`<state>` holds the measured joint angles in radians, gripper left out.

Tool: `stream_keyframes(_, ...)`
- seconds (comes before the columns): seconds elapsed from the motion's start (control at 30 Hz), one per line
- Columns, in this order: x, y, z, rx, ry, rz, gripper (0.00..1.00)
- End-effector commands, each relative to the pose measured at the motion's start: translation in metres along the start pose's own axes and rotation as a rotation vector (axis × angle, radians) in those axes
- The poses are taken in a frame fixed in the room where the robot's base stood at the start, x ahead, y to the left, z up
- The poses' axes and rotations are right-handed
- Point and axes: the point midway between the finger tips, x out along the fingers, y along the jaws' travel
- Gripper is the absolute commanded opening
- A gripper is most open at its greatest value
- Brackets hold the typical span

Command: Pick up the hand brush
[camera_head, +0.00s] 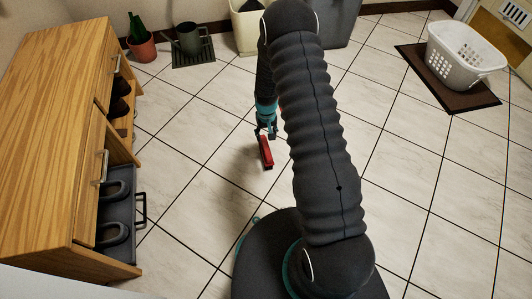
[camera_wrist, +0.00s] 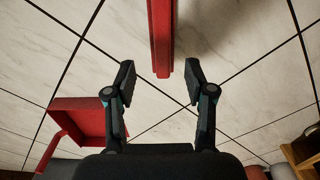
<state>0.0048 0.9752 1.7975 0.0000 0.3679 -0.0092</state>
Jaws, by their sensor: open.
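The hand brush (camera_head: 266,152) shows as a narrow red bar just in front of and below my gripper (camera_head: 266,132) in the head view. In the wrist view a long red bar, which I take to be the hand brush (camera_wrist: 162,38), comes in from the top edge. Its near end lies between, or just beyond, the fingertips of my gripper (camera_wrist: 160,83). The fingers are spread, with a gap on each side of the bar. The brush's far end is out of the wrist view, and no bristles can be made out.
A red dustpan (camera_wrist: 85,118) lies left of my gripper in the wrist view. A wooden cabinet (camera_head: 50,130) with an open drawer (camera_head: 120,215) stands left. A white laundry basket (camera_head: 465,58) sits on a brown mat (camera_head: 470,102) at right. Tiled floor between is clear.

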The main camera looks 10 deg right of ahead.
Motion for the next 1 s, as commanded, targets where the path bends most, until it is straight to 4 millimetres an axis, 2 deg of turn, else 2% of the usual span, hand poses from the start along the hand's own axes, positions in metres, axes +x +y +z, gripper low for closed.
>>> stream_keyframes(0.1, 0.02, 0.001, 0.001, 0.002, -0.003, 0.0, 0.54)
stream_keyframes(0.47, 0.041, 0.001, 0.002, 0.004, -0.002, 0.0, 0.54)
stream_keyframes(0.8, 0.084, -0.002, 0.005, 0.005, -0.001, 0.0, 0.54)
stream_keyframes(1.0, 0.085, -0.002, 0.004, 0.005, 0.0, 0.0, 0.54)
